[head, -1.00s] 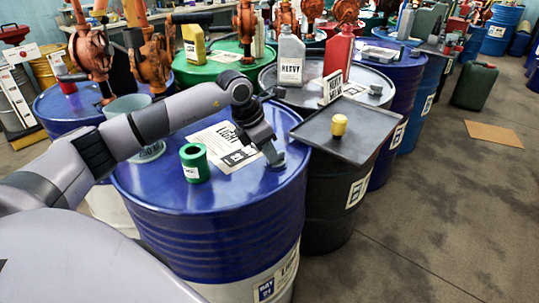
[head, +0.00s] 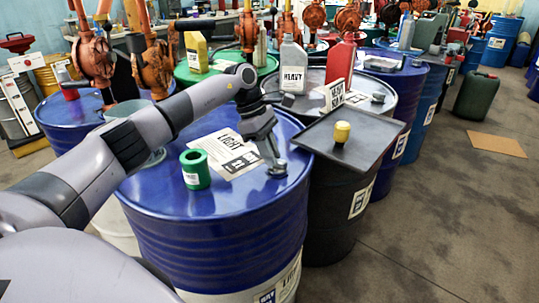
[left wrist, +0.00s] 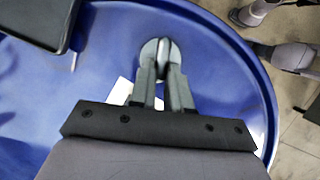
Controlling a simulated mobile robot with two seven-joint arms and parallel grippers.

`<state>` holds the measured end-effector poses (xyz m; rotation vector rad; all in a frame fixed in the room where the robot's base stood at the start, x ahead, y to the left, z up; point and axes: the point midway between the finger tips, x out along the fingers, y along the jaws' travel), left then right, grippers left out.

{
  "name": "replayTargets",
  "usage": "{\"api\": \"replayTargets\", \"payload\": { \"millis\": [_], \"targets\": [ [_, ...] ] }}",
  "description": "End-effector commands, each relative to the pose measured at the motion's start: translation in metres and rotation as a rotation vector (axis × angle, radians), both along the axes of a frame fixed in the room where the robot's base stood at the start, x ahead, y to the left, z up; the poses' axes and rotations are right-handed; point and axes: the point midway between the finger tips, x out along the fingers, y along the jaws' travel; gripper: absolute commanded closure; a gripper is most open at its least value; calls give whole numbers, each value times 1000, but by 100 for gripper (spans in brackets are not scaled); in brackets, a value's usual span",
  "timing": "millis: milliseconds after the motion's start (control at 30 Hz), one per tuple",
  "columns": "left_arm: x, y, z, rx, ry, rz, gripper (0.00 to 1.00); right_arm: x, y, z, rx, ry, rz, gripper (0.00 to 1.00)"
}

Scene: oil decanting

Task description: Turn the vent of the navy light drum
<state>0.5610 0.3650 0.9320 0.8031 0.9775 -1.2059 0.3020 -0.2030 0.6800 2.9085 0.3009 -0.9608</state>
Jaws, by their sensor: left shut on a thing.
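The navy light drum (head: 225,225) stands in front of me with a blue lid and a "LIGHT" label sheet (head: 226,152) on top. My left gripper (head: 277,168) reaches down to the lid near its right rim. My right gripper is not clearly seen in any view.
A green cup (head: 195,169) stands on the same lid, left of the gripper. A black tray (head: 345,136) with a yellow cap (head: 341,133) lies on the dark drum to the right. Orange pumps (head: 155,67) stand behind at left. Open floor lies at right.

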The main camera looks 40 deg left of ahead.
Motion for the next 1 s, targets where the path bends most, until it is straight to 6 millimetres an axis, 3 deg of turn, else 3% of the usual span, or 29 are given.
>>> {"api": "replayTargets", "payload": {
  "millis": [300, 867, 900, 933, 1000],
  "targets": [
    [3, 1, 1, 1, -3, -122, 100, 0, 0, -4, 0, 0, 0, 43],
    [4, 1, 1, 3, -5, -149, 100, 0, 0, -4, 0, 0, 0, 43],
    [4, 1, 1, 3, -5, -149, 70, 0, 0, -4, 0, 0, 0, 43],
    [4, 1, 1, 3, -5, -149, 60, 0, 0, -4, 0, 0, 0, 43],
    [4, 1, 1, 3, -5, -148, 57, 0, 0, -4, 0, 0, 0, 43]
  ]
}}
